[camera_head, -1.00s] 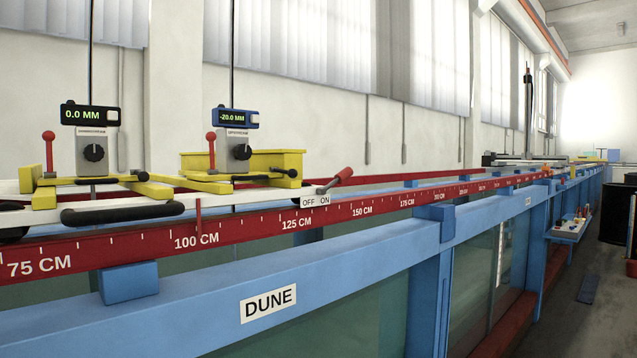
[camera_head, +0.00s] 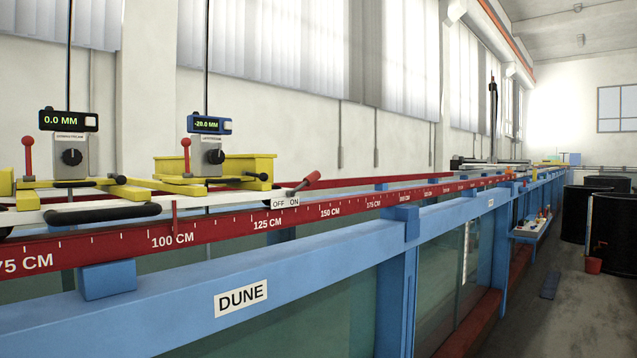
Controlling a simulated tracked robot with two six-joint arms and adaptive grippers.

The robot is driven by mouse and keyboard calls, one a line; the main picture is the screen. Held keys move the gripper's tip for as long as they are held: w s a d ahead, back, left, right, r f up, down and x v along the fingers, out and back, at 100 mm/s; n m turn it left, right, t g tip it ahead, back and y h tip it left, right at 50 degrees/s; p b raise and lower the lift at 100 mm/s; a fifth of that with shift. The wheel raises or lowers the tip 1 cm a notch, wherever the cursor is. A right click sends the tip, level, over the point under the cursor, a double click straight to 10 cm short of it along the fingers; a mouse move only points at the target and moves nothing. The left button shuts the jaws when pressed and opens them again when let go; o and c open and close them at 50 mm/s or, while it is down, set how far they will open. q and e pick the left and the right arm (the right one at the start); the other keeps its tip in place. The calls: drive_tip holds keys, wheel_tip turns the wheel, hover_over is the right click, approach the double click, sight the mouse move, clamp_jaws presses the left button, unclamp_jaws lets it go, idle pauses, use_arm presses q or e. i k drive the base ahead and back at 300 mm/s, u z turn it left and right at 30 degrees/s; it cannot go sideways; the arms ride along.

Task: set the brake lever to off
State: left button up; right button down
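The brake lever (camera_head: 304,185) has a red grip and a dark stem. It sits at the right end of the white carriage (camera_head: 130,207) on the flume rail. A small white plate (camera_head: 285,202) below it reads OFF on the left and ON on the right. The lever tilts up to the right, its grip on the ON side. Neither of my grippers is in view.
The red scale rail (camera_head: 220,232) and the blue flume beam (camera_head: 330,262) marked DUNE run along the front. Yellow gauge mounts (camera_head: 215,170) stand on the carriage. Free floor (camera_head: 560,300) lies at the right, with black barrels (camera_head: 610,225) beyond.

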sight(311, 179)
drive_tip(key=z, duration=0.15)
drive_tip(key=i, duration=0.95)
drive_tip(key=u, duration=2.05)
drive_tip(key=k, duration=1.3)
drive_tip(key=z, duration=0.8)
drive_tip(key=i, duration=0.45)
drive_tip(key=z, duration=0.3)
